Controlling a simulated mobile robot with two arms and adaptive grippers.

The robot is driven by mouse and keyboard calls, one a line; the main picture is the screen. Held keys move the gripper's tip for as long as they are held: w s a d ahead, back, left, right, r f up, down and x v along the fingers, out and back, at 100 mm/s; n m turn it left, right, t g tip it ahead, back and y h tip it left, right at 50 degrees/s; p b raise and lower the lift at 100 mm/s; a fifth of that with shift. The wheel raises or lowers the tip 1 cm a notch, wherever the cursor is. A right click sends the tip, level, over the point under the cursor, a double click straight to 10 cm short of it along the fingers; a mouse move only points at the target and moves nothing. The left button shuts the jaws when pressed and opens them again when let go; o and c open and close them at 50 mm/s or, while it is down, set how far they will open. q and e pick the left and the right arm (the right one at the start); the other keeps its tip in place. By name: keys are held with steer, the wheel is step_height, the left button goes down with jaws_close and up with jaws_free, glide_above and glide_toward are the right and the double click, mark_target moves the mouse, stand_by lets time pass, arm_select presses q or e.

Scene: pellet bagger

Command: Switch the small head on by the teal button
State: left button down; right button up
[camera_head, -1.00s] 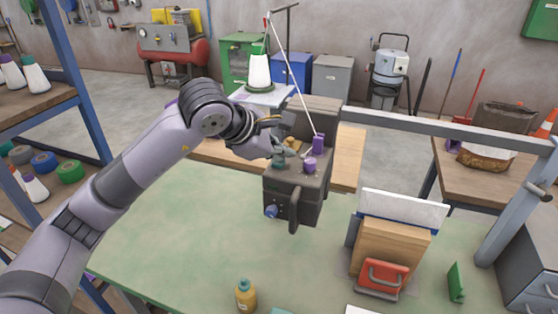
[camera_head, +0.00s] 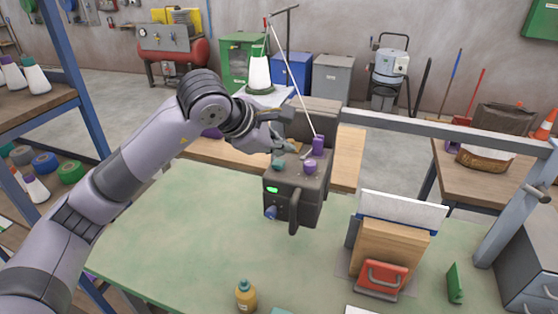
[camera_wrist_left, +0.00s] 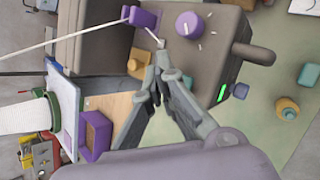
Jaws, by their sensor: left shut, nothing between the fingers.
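The small head is a dark grey box (camera_head: 296,194) at the back edge of the green bench. The teal button (camera_head: 277,164) is on its top left, and it also shows in the wrist view (camera_wrist_left: 187,81) beside my fingers. A green light (camera_head: 272,190) glows on the box front and shows in the wrist view (camera_wrist_left: 222,92). My left gripper (camera_head: 290,147) is shut and empty, just above and behind the teal button, apparently apart from it. In the wrist view its fingertips (camera_wrist_left: 163,60) meet near a small lever. My right gripper is out of view.
A purple knob (camera_head: 310,166) and a purple block (camera_head: 318,146) with a thread stand on the box near my fingers. A dark handle (camera_head: 294,212) sticks out in front. A yellow bottle (camera_head: 245,295) stands on the bench, whose left part is clear.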

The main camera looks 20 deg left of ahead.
mark_target(280, 164)
arm_select(q)
step_height(280, 164, up, 6)
steer(key=p, duration=0.2)
steer(key=shift+p, duration=0.4)
